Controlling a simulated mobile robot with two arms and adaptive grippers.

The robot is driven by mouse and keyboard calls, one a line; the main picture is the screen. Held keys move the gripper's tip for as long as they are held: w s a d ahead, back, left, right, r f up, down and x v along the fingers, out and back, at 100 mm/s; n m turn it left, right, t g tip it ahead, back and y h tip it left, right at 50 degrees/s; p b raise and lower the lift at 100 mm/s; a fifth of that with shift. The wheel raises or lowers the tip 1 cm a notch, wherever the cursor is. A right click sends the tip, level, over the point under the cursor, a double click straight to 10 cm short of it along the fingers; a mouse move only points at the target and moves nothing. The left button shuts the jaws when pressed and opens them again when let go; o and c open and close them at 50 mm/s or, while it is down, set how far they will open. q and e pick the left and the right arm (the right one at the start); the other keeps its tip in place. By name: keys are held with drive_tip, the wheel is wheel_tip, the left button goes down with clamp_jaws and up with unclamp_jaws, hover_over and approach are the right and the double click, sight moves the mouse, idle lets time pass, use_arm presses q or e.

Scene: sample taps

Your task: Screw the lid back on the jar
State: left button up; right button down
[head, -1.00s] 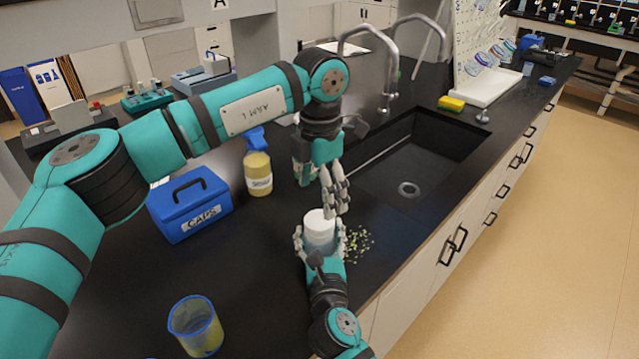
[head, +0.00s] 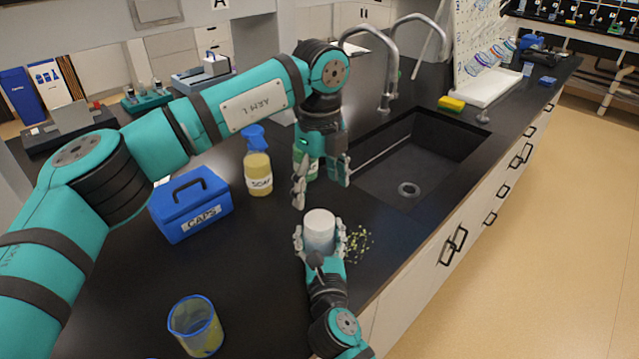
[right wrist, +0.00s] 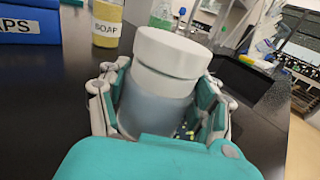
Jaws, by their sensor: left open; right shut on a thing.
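The jar (head: 319,242) stands upright on the black counter, its pale grey-blue body also clear in the right wrist view (right wrist: 152,108). The white lid (head: 320,217) sits on top of the jar and looks level in the right wrist view (right wrist: 172,52). How tightly it is seated I cannot tell. My right gripper (head: 320,244) is shut around the jar's body, with fingers on both sides. My left gripper (head: 322,182) is open and empty, above and behind the lid and apart from it, fingers spread and pointing down.
Small green-yellow bits (head: 358,243) lie right of the jar. The sink (head: 425,165) is behind right. A soap bottle (head: 258,172), a blue caps box (head: 190,210) and a blue-rimmed beaker (head: 196,328) stand left. A green bottle (right wrist: 163,13) is behind.

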sight(319, 220)
use_arm(q)
drive_tip(key=shift+f, duration=0.1)
drive_tip(key=shift+f, duration=3.9)
drive_tip(key=shift+c, duration=0.4)
